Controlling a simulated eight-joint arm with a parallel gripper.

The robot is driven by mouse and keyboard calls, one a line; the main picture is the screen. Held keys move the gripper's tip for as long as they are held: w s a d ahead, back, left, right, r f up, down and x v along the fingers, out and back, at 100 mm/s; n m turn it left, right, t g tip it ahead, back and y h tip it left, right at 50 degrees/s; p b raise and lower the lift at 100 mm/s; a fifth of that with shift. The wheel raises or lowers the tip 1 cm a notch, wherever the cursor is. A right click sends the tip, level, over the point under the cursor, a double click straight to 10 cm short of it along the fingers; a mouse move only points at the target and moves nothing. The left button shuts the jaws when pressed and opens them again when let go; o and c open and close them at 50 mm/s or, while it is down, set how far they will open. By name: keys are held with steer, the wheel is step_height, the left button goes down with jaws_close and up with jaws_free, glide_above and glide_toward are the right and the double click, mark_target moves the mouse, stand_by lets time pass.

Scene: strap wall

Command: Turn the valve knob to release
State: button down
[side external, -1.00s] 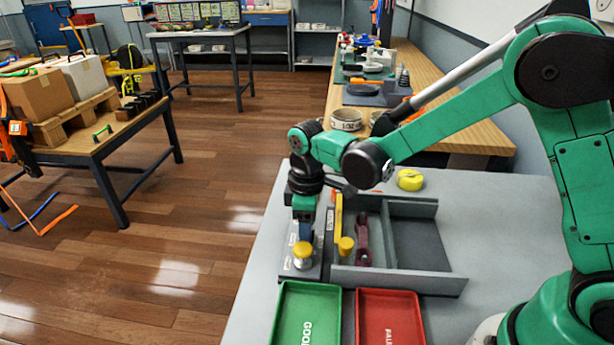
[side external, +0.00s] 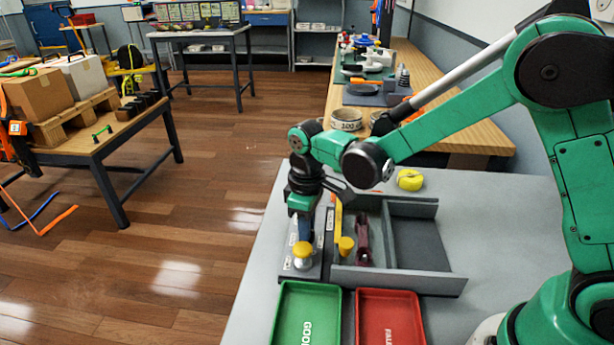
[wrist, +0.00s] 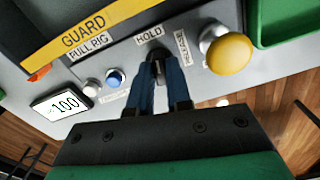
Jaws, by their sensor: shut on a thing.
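In the wrist view, the blue fingers of my gripper (wrist: 158,80) are closed around a small dark valve knob (wrist: 158,70) on the grey panel (wrist: 207,87). The fingers hide much of the knob. A HOLD label (wrist: 149,35) sits just above the knob, and a slanted label (wrist: 181,44), too small to read surely, is to its right. In the side view my gripper (side external: 305,232) points down at the panel behind a yellow button (side external: 303,250); the knob is hidden there.
The yellow mushroom button (wrist: 228,52) stands close right of my fingers. A yellow GUARD bar (wrist: 95,35), a blue button (wrist: 115,78), a white button (wrist: 92,88) and a display (wrist: 62,105) are left. Green (side external: 308,315) and red (side external: 390,318) trays lie in front.

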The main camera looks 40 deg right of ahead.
steer(key=m, duration=0.4)
steer(key=shift+m, duration=0.3)
steer(key=m, duration=0.3)
steer(key=shift+m, duration=0.3)
steer(key=m, duration=0.3)
steer(key=shift+m, duration=2.1)
steer(key=c, duration=0.8)
jaws_free()
steer(key=shift+r, duration=0.1)
